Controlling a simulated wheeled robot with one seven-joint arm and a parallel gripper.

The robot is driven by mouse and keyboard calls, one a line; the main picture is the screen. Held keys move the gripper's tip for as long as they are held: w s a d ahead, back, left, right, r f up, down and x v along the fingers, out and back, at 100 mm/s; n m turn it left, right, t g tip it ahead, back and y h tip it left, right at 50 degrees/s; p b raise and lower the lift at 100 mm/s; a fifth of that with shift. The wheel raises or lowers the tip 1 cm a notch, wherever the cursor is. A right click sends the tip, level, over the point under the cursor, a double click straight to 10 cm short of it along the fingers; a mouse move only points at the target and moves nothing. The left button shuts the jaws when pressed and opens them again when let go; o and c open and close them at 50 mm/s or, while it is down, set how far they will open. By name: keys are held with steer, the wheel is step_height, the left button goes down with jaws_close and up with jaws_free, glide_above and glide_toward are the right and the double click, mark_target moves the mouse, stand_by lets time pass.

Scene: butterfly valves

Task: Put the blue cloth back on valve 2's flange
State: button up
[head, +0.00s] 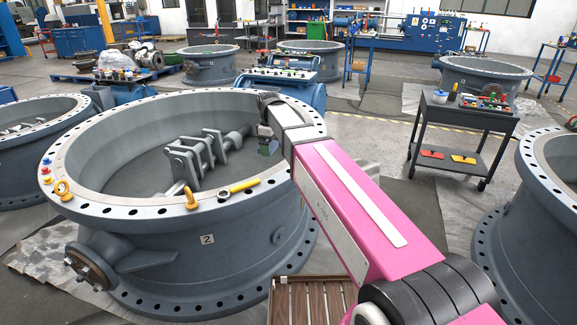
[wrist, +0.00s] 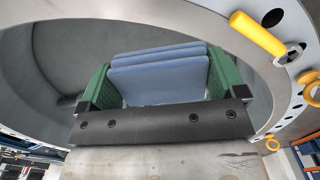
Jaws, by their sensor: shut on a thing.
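Valve 2 (head: 207,239) is the big grey valve body at left centre, with a wide bolt-holed flange (head: 117,209) around its open top. My gripper (head: 268,147) is over the valve's opening, just inside the right part of the flange. In the wrist view its green finger pads are shut on the folded blue cloth (wrist: 160,77), which shows as stacked flat layers between them. In the head view the cloth is mostly hidden by my wrist. The flange also curves along the right of the wrist view (wrist: 293,75).
A yellow-handled tool (head: 239,187) and yellow eyebolts (head: 190,199) stand or lie on the near flange. Small coloured pieces (head: 46,170) sit at its left. The valve's inner mechanism (head: 200,155) rises in the opening. A dark cart (head: 465,125) stands at right.

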glide_above(289, 169)
step_height(289, 169, down, 4)
steer(key=shift+f, duration=2.2)
steer(key=o, duration=0.6)
steer(key=shift+f, duration=0.1)
step_height(289, 169, up, 12)
steer(key=f, duration=0.1)
steer(key=s+d+f+m, duration=0.4)
steer(key=s+d+f, duration=0.2)
steer(key=f, duration=0.2)
steer(key=s+d+f+m, duration=0.5)
steer(key=s+d+f, duration=0.1)
steer(key=f, duration=0.2)
steer(key=s+d+f+m, duration=0.5)
steer(key=s+d+f, duration=0.1)
steer(key=f, duration=0.2)
steer(key=shift+s+d, duration=0.1)
